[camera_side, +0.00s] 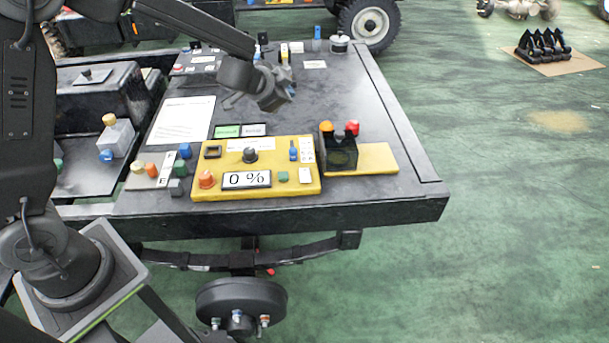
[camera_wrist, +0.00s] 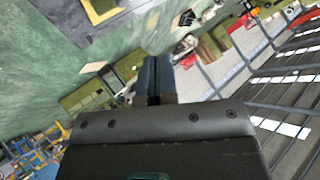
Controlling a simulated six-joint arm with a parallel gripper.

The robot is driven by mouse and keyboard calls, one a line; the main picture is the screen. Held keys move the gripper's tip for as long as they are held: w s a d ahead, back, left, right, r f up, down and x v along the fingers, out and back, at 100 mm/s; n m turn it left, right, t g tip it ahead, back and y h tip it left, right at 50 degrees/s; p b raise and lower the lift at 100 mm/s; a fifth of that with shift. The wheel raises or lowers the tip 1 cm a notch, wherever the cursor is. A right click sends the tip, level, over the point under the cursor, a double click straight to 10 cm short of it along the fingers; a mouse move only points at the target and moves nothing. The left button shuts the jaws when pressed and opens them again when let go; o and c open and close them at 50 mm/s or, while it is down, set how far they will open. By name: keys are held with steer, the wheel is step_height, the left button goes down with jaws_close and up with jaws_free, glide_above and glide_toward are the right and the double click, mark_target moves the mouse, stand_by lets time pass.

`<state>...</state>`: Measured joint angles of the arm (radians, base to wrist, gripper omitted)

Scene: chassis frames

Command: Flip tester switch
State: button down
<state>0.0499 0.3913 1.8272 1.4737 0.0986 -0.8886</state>
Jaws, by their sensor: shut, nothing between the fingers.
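In the side view a yellow tester panel (camera_side: 232,188) lies on the dark table. It carries a blue switch (camera_side: 293,151) at its upper right, a black knob (camera_side: 250,155), an orange button (camera_side: 207,179), a green button (camera_side: 283,176) and a display (camera_side: 246,179) reading 0 %. My gripper (camera_side: 289,92) is above the table, behind the panel and apart from it. In the wrist view the fingers (camera_wrist: 152,72) are together with nothing between them. The wrist view looks out over the hall, and I cannot make out the switch there.
A dark box with orange and red knobs (camera_side: 339,150) stands on a yellow plate (camera_side: 378,160) right of the panel. Green and grey labels (camera_side: 240,130) and a white sheet (camera_side: 182,120) lie behind it. Small coloured blocks (camera_side: 180,168) sit left. The table's right side (camera_side: 385,110) is clear.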

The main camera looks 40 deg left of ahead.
mark_target(310, 173)
steer(key=w+d+f+m+g+h, duration=0.1)
steer(key=f, duration=0.5)
steer(key=w+d+f+m+g+h, duration=0.1)
steer(key=w+d+f+m+h, duration=0.1)
steer(key=f, duration=0.4)
steer(key=shift+w+f+m+g, duration=0.2)
steer(key=shift+f+m+g, duration=0.1)
steer(key=shift+f+g, duration=0.1)
steer(key=shift+s+d+f, duration=0.15)
steer(key=shift+f, duration=1.3)
steer(key=shift+s+d+f, duration=0.15)
steer(key=shift+f, duration=1.3)
steer(key=shift+s+d+f, duration=0.15)
steer(key=shift+f, duration=1.3)
steer(key=shift+f, duration=0.1)
steer(key=shift+f, duration=0.3)
steer(key=shift+s+d+f, duration=0.15)
steer(key=shift+f, duration=0.4)
steer(key=shift+s+r, duration=0.1)
steer(key=shift+r, duration=0.3)
steer(key=shift+w+a+r, duration=0.1)
steer(key=shift+a+r, duration=0.05)
steer(key=shift+r, duration=0.7)
steer(key=shift+w+a+r, duration=0.1)
steer(key=shift+w+r, duration=0.05)
steer(key=shift+r, duration=0.75)
steer(key=shift+w+a+r, duration=0.1)
steer(key=shift+a+r, duration=0.05)
steer(key=shift+r, duration=0.7)
